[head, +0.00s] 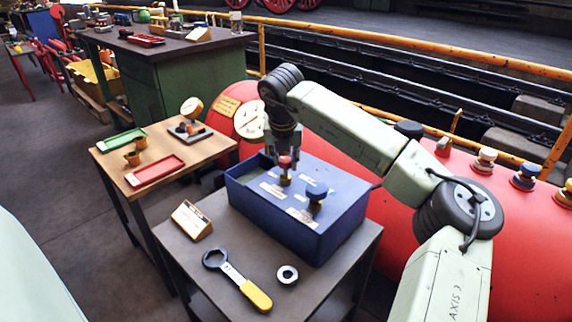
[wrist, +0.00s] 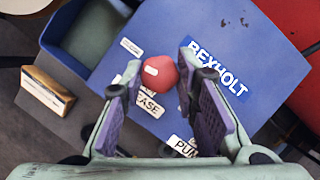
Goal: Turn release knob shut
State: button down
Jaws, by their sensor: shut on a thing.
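The release knob (head: 285,162) is a red round knob with a brass-coloured stem on top of a blue box (head: 325,236). In the wrist view the red knob (wrist: 163,79) sits between my fingers, with a white mark on it and a label partly reading "EASE" beside it. My gripper (head: 284,156) points down from above the box and is shut on the knob; it also shows in the wrist view (wrist: 160,70). The lower part of the knob is hidden in the wrist view.
A yellow-handled wrench (head: 238,281), a metal ring (head: 287,275) and a wooden sign block (head: 191,220) are on the dark table. A red boiler (head: 400,225) lies behind, with a yellow rail beyond.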

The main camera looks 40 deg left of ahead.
jog(key=shift+m+t+h+b, duration=0.3)
jog(key=shift+m+b, duration=0.3)
jog(key=shift+m, duration=0.5)
jog(key=c, duration=1.2)
grip_release()
jog(key=shift+c, duration=0.2)
jog(key=shift+r, duration=0.1)
jog(key=v, duration=1.2)
jog(key=shift+a, duration=0.1)
